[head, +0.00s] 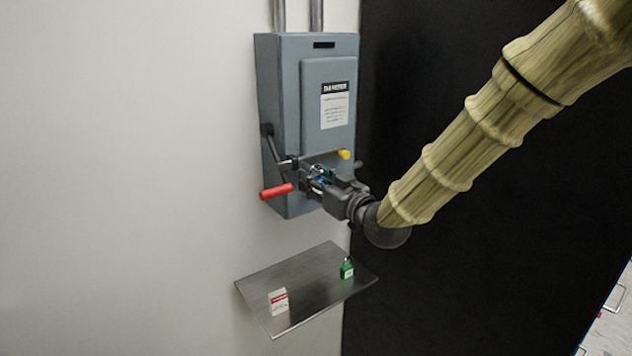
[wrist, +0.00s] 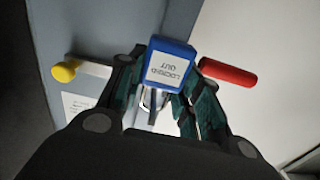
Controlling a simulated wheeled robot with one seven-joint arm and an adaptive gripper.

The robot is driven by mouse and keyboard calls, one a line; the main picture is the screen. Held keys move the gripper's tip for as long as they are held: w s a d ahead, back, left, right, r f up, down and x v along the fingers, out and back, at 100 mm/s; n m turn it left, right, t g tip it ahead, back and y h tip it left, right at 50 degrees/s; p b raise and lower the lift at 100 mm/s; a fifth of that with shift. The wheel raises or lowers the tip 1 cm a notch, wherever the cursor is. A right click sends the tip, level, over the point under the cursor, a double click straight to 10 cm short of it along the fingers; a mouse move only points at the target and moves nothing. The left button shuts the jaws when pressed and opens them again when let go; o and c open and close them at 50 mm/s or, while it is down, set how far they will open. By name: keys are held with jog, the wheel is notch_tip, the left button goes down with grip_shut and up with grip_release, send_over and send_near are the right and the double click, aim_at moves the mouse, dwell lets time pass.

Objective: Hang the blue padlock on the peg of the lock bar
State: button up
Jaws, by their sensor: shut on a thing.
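The blue padlock (wrist: 172,66), labelled "LOCKED OUT", is held between the fingers of my gripper (wrist: 160,85) in the wrist view. Its metal shackle (wrist: 150,101) shows below the body in that picture. In the head view my gripper (head: 318,176) is in front of the lower part of the grey switch box, with only a little blue of the padlock (head: 322,181) showing. The lock bar (head: 322,157) runs just behind and above the fingers to a yellow knob (head: 345,154). I cannot make out the peg, nor whether the shackle is around it.
The grey box (head: 285,110) has a lever with a red handle (head: 277,191) at its lower left, close to my gripper. Below, a metal shelf (head: 310,285) holds a green padlock (head: 347,269) and a white-and-red tag block (head: 278,301). A dark panel stands right.

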dwell(0.3)
jog(key=o, duration=1.1)
jog(key=shift+s+d, duration=0.1)
jog(key=v, duration=1.2)
jog(key=s+d+f+m+g+h+b, duration=0.2)
jog(key=s+f, duration=0.1)
jog(key=f, duration=1.1)
jog(key=s+d+f+m+g+h+b, duration=0.1)
jog(key=s+d+f+g+h+b, duration=0.15)
jog(key=f, duration=1.15)
jog(key=s+d+f+m+g+h+b, duration=0.15)
jog(key=s+f, duration=0.25)
jog(key=f, duration=0.9)
jog(key=s+d+f+m+g+h+b, duration=0.1)
jog(key=s+d+f+g, duration=0.2)
jog(key=s+f, duration=0.6)
jog(key=s+d+f+m+g+h+b, duration=0.1)
jog(key=s+d+f+g+h+b, duration=0.1)
jog(key=s+f, duration=0.7)
jog(key=s+d+f+m+g+h+b, duration=0.1)
jog(key=s+d+f+g, duration=0.2)
jog(key=s+f, duration=0.6)
jog(key=shift+s+d+g+h, duration=0.3)
jog(key=shift+s+d, duration=0.6)
jog(key=shift+d, duration=0.15)
